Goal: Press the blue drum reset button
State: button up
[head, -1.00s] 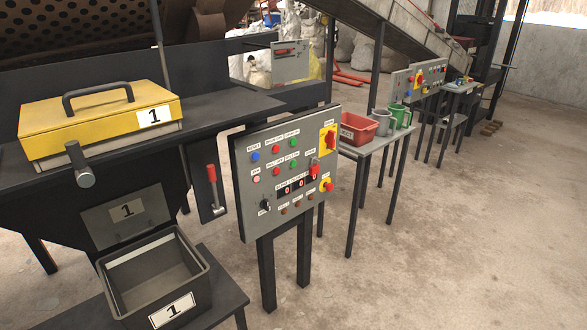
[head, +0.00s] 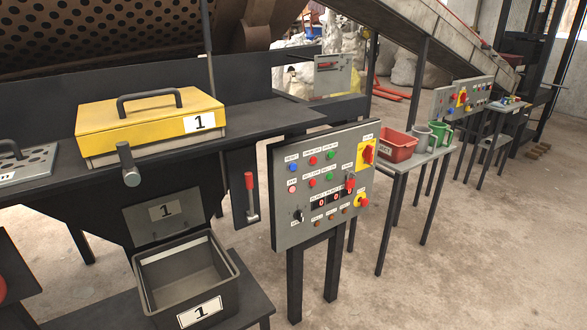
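A grey control panel (head: 284,218) stands on two dark legs right of the middle in the head view. The blue reset button (head: 293,168) is a small round cap at the panel's upper left, under a small white label that is hard to read. Red and green buttons sit to its right, and a pink-white button (head: 292,189) sits just below it. My gripper does not show in this view, so nothing of mine is seen near or touching the button.
A red-handled lever (head: 249,190) hangs just left of the panel. A yellow box lid (head: 150,122) marked 1 rests on the dark bench, with an open grey bin (head: 237,272) below. A side table (head: 430,158) with a red tray stands to the right. Concrete floor is clear in front right.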

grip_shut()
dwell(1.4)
